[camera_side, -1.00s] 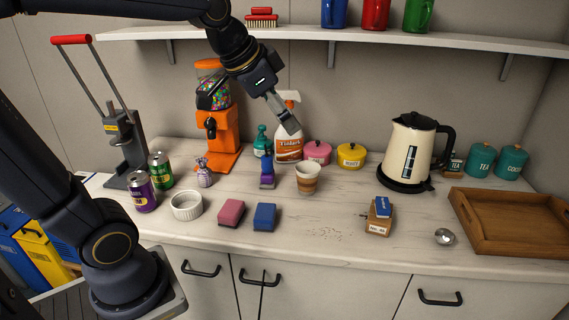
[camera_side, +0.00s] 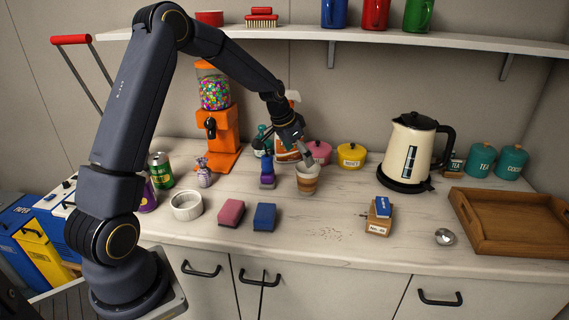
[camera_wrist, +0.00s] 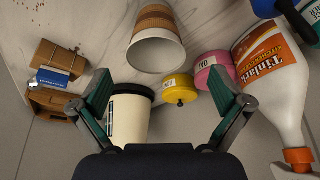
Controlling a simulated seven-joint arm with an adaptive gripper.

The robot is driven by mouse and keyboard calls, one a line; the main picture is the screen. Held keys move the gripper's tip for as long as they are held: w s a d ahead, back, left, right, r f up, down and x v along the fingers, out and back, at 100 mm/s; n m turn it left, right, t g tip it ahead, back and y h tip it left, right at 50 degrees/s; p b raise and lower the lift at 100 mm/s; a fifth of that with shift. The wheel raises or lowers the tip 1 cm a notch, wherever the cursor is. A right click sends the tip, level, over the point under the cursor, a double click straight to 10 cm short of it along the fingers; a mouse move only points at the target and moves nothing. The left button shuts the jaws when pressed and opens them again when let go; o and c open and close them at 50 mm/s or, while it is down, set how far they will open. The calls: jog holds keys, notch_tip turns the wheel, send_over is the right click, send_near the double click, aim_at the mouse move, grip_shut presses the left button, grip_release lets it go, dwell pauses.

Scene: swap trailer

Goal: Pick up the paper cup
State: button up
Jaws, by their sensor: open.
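The paper cup (camera_side: 308,184) stands upright on the counter, white with brown bands, just in front of the pink pot. In the wrist view the cup (camera_wrist: 155,42) shows its open white rim, beyond and between the spread fingers. My gripper (camera_side: 306,160) is at the cup's rim in the side view, and its near part hides some of the cup's top. In the wrist view my gripper (camera_wrist: 165,95) is open with nothing between its fingers.
A kettle (camera_side: 408,155) stands to the right. Counter in front of the cup is mostly clear.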

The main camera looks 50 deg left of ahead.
aim_at(307, 180)
jog(key=x, duration=0.8)
jog(key=shift+d, duration=0.25)
jog(key=shift+c, duration=0.2)
jog(key=c, duration=0.7)
